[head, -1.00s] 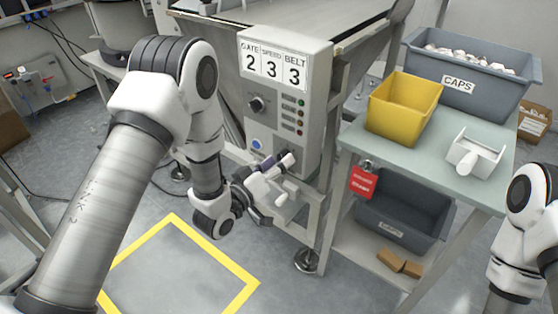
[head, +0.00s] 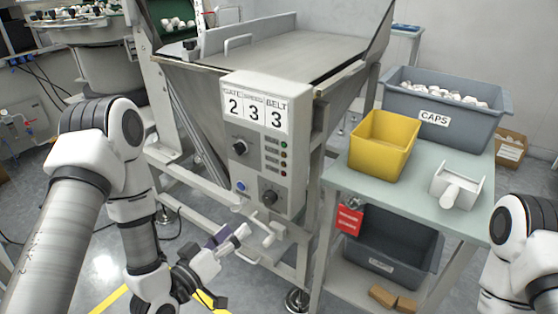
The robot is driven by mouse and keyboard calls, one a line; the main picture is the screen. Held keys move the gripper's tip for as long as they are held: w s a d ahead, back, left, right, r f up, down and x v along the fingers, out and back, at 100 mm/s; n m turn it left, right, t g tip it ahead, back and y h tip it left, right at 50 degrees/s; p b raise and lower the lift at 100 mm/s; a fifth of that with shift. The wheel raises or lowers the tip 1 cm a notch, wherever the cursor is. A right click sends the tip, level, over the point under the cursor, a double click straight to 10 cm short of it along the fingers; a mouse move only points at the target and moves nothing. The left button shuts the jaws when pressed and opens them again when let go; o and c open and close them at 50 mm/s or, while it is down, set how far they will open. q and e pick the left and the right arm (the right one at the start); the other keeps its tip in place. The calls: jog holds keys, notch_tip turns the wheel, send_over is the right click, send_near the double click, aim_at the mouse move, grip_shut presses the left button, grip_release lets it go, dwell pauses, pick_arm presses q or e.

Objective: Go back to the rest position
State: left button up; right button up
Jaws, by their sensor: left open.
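My left gripper (head: 246,244) is open and empty, low in front of the control box (head: 251,170). Its fingers point right, toward a white crank handle (head: 270,231) below the box's lower dial; I cannot tell whether they touch it. The box shows the numbers 2, 3, 3 for gate, speed and belt. My right arm (head: 512,250) shows at the right edge, with its gripper out of the frame.
A green-topped table (head: 343,179) stands at the right with a yellow bin (head: 382,146), a grey caps bin (head: 480,130) and a white scoop-like holder (head: 457,187). A red tag (head: 348,219) hangs at its front. Above the control box is a metal hopper (head: 290,52).

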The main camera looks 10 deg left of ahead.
pick_arm(q)
jog(key=s+f+m+g+y, duration=0.1)
jog(key=s+f+g, duration=0.2)
jog(key=f, duration=0.4)
jog(key=s+d+f+g+y, duration=0.1)
jog(key=s+f+g, duration=0.2)
jog(key=f, duration=0.3)
jog(key=s+f+m+g+y, duration=0.1)
jog(key=s+f+g, duration=0.25)
jog(key=f, duration=0.35)
jog(key=s+a+f+g+y, duration=0.2)
jog(key=s+f+g, duration=0.15)
jog(key=s, duration=0.35)
jog(key=s+a+f+g+y, duration=0.1)
jog(key=s+a+f+g, duration=0.2)
jog(key=s, duration=0.5)
notch_tip(320, 180, up, 22)
jog(key=g+p, duration=0.1)
jog(key=p, duration=2)
jog(key=shift+w+d+f, duration=0.25)
jog(key=shift+d, duration=0.15)
